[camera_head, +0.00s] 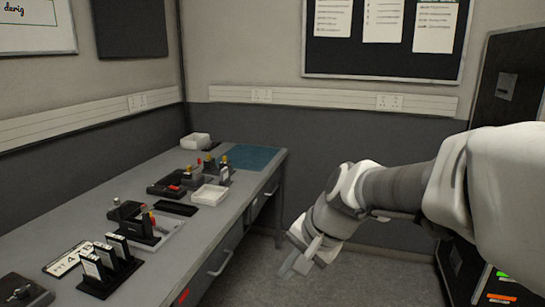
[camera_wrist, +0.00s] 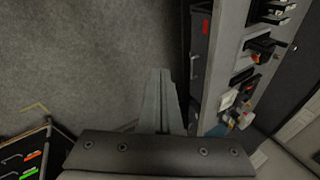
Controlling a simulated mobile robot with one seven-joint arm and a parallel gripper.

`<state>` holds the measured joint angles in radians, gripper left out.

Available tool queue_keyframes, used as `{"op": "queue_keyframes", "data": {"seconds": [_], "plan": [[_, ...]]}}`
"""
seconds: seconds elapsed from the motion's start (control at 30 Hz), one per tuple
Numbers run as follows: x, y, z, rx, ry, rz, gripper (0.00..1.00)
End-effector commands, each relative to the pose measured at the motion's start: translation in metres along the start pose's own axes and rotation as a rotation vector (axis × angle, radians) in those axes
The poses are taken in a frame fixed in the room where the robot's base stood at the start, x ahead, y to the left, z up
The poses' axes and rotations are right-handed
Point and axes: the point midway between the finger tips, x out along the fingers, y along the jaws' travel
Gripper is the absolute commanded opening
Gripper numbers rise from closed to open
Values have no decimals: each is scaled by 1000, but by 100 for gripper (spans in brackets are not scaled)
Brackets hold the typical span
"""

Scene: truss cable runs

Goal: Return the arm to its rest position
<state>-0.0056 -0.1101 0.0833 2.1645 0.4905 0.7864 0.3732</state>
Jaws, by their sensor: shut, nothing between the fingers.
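My arm (camera_head: 395,188) reaches in from the right in the head view, with the elbow bent and the hand hanging downward. My gripper (camera_head: 298,262) is over the floor, to the right of the workbench and clear of it. In the wrist view my gripper (camera_wrist: 160,80) has its fingers together, with nothing between them, above the bare grey floor.
The grey workbench (camera_head: 225,218) on the left carries card holders (camera_head: 108,262), black devices, a white tray (camera_head: 210,194) and a blue mat (camera_head: 243,157). A dark cabinet (camera_head: 505,85) stands at right. The floor (camera_wrist: 90,60) between them is free.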

Motion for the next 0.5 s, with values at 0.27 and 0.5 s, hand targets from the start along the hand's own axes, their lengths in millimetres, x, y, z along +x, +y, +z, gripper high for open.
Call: {"op": "queue_keyframes", "data": {"seconds": [0.27,0.5], "plan": [[-63,61,31,-324,138,113,0],[-96,112,52,-547,229,224,0]]}}
